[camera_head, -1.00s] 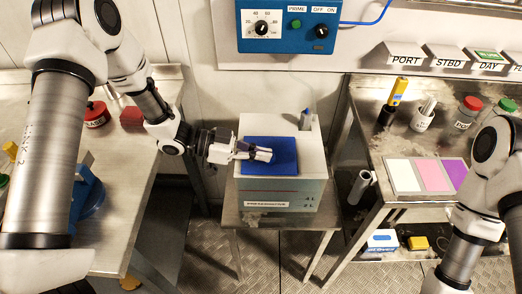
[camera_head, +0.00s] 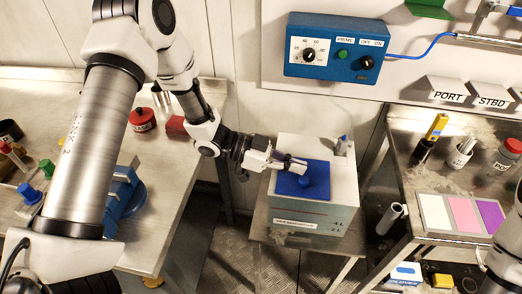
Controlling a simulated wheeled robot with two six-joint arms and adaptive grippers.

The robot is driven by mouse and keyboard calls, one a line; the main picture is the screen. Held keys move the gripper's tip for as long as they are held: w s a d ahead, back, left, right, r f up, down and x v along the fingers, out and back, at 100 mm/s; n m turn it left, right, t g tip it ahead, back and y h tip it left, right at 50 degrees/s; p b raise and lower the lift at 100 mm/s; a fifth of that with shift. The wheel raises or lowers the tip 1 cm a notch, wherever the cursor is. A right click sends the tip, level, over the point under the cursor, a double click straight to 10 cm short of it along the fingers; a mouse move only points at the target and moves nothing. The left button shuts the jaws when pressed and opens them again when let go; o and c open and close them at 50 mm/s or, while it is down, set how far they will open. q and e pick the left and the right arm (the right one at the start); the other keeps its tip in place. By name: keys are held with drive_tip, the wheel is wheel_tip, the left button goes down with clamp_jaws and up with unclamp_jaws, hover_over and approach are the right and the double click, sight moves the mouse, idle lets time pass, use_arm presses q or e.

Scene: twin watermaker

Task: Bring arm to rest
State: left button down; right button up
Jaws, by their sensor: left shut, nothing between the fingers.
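My left gripper (camera_head: 292,164) is shut and empty. In the head view it lies over the left part of the blue top panel (camera_head: 316,178) of a pale box-shaped unit (camera_head: 343,176). A round blue knob or lid (camera_head: 306,182) shows on that panel just below the fingertips. I cannot tell whether the fingers touch the panel. My left arm reaches in from the upper left. Only part of my right arm shows at the lower right edge, and its gripper is out of view.
A left metal bench (camera_head: 205,110) holds a red-lidded jar (camera_head: 142,119) and a blue device (camera_head: 122,200). A right bench (camera_head: 395,150) holds a yellow tool (camera_head: 437,126), cups and coloured cards (camera_head: 467,213). A blue control box (camera_head: 335,47) hangs on the wall.

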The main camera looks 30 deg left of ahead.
use_arm(q)
drive_tip(key=v, duration=0.9)
drive_tip(key=shift+s+f, duration=0.25)
